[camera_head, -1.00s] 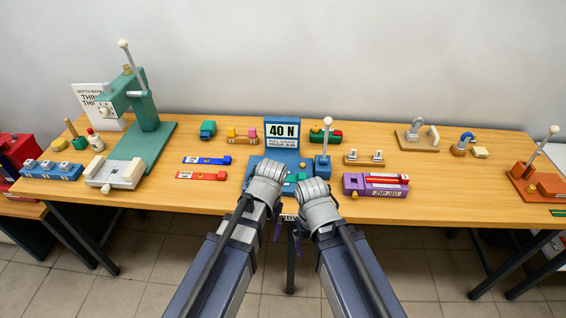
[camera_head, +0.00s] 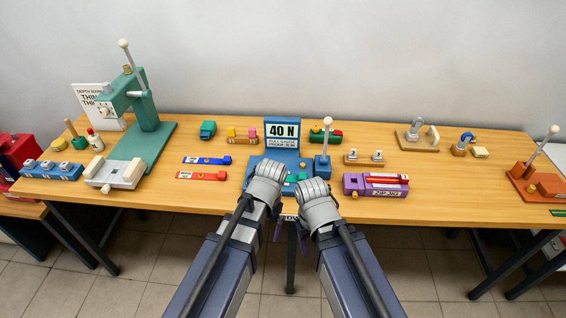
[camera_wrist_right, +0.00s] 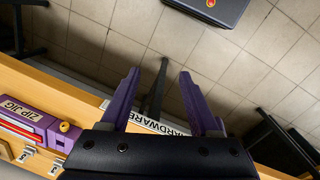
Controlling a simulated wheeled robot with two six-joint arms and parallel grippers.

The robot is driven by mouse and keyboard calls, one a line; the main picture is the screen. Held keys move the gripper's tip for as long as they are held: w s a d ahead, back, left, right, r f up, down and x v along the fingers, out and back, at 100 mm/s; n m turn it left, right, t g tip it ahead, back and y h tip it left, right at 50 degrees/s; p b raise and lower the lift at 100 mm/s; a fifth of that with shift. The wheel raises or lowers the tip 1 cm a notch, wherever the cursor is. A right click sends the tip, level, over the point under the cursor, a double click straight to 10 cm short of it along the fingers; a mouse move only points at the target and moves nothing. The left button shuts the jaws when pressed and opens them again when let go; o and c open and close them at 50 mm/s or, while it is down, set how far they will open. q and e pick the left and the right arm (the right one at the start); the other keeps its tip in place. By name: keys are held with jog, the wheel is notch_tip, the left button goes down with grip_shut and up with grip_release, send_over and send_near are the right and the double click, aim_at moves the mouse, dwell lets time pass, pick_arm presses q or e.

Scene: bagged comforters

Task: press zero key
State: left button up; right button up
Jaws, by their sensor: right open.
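The blue gauge (camera_head: 283,135) stands near the middle of the table, with a "40 N" sign on its upright. Its base (camera_head: 255,161) carries a small tan knob (camera_head: 303,166) and a teal piece (camera_head: 290,178), partly hidden by my wrists. I cannot read any key as zero. My right gripper (camera_wrist_right: 159,78) is open and empty, its purple fingers spread over the front table edge and the floor. In the head view only bits of purple finger show below my wrists. My left gripper (camera_head: 278,231) is mostly hidden behind its wrist.
A purple zip jig (camera_head: 376,185) lies right of the gauge. A white-knobbed lever (camera_head: 326,140) rises at the gauge's right. Red (camera_head: 202,176) and blue (camera_head: 207,160) strips lie to its left, with a green press (camera_head: 144,110) farther left. A "HARDWARE" label (camera_wrist_right: 160,126) marks the front edge.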

grip_shut()
dwell(1.3)
